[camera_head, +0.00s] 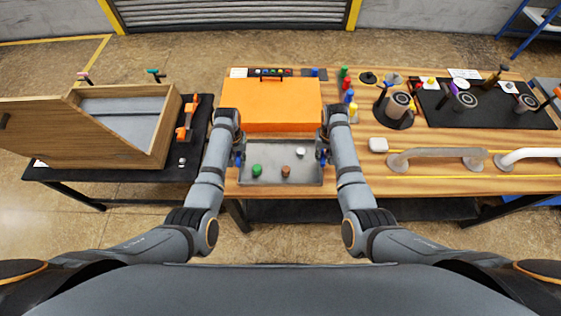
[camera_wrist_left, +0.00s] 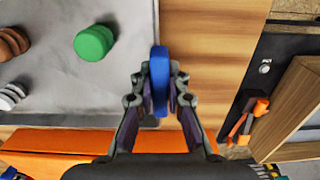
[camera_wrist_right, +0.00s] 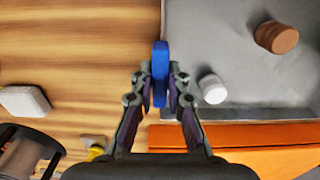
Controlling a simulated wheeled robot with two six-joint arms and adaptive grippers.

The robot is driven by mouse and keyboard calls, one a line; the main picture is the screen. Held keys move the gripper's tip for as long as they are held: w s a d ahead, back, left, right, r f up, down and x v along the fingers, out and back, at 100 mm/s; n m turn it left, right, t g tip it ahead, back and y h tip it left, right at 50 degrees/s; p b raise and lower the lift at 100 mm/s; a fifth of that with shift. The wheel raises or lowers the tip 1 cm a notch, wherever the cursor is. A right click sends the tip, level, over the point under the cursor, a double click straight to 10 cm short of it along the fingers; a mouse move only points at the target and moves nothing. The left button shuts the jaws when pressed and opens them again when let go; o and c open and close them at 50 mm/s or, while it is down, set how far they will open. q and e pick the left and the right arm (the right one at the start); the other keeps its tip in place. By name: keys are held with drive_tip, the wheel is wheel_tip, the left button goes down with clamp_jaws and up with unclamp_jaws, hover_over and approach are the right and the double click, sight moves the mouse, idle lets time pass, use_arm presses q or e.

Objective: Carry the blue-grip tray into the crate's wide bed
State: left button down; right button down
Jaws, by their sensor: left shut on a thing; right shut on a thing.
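The grey tray (camera_head: 302,174) is in front of the orange box, with a blue grip at each side. It holds a green piece (camera_head: 257,170), a brown piece (camera_head: 285,169) and a white piece (camera_head: 300,152). My left gripper (camera_head: 238,157) is shut on the left blue grip (camera_wrist_left: 160,82). My right gripper (camera_head: 322,153) is shut on the right blue grip (camera_wrist_right: 160,70). I cannot tell whether the tray touches the bench. The wooden crate (camera_head: 160,135) stands on a dark table at the left; its wide grey bed (camera_head: 125,108) is open and looks empty.
The orange box (camera_head: 270,105) is directly behind the tray. An orange clamp-like tool (camera_head: 187,120) lies between crate and bench. Bottles (camera_head: 348,97), a white block (camera_head: 378,145) and a grey bar handle (camera_head: 435,153) are at the right. A gap separates the two tables.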

use_arm(q)
drive_tip(key=shift+r, duration=0.1)
use_arm(e)
drive_tip(key=shift+r, duration=0.1)
